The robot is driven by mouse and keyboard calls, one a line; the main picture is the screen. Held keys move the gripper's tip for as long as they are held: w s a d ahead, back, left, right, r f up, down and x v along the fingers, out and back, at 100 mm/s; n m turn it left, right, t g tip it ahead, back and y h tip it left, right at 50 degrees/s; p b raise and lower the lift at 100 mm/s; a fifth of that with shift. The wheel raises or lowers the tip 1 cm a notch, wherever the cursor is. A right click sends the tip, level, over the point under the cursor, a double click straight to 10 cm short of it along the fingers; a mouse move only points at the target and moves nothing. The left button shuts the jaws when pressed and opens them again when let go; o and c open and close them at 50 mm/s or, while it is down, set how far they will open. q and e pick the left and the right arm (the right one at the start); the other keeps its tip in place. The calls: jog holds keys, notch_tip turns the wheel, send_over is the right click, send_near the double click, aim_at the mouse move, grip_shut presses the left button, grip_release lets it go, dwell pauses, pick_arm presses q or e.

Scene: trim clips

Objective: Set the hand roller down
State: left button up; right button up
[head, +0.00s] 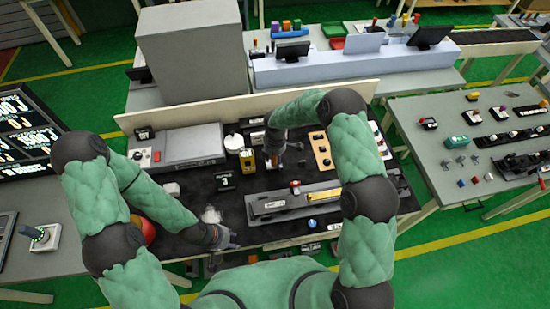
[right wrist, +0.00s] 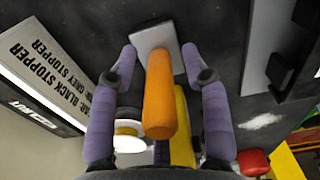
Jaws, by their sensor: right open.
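The hand roller appears to be the orange handle (right wrist: 159,95) on a pale grey block (right wrist: 156,36) in the right wrist view. In the head view its small orange part (head: 274,161) shows just below my right gripper (head: 274,148). My right gripper's purple fingers (right wrist: 165,75) stand open, one on each side of the handle, with gaps showing. My left gripper (head: 228,240) is low over the front of the dark bench mat, near a pale clear object (head: 211,215). Its fingers are too small to read.
A yellow object (head: 268,160) and a white round container (head: 234,143) stand close to the roller. A grey rail fixture (head: 293,203) lies in front, and a wooden plate with black knobs (head: 321,150) is to the right. A red ball-like object (head: 143,229) is near my left arm.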

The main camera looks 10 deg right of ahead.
pick_arm(q)
jog(key=shift+r+p, duration=0.4)
pick_arm(e)
jog(key=shift+r, duration=0.45)
pick_arm(q)
jog(key=shift+f+b, duration=0.4)
pick_arm(e)
notch_tip(320, 180, up, 12)
jog(key=shift+r, duration=0.2)
jog(key=shift+c, duration=0.2)
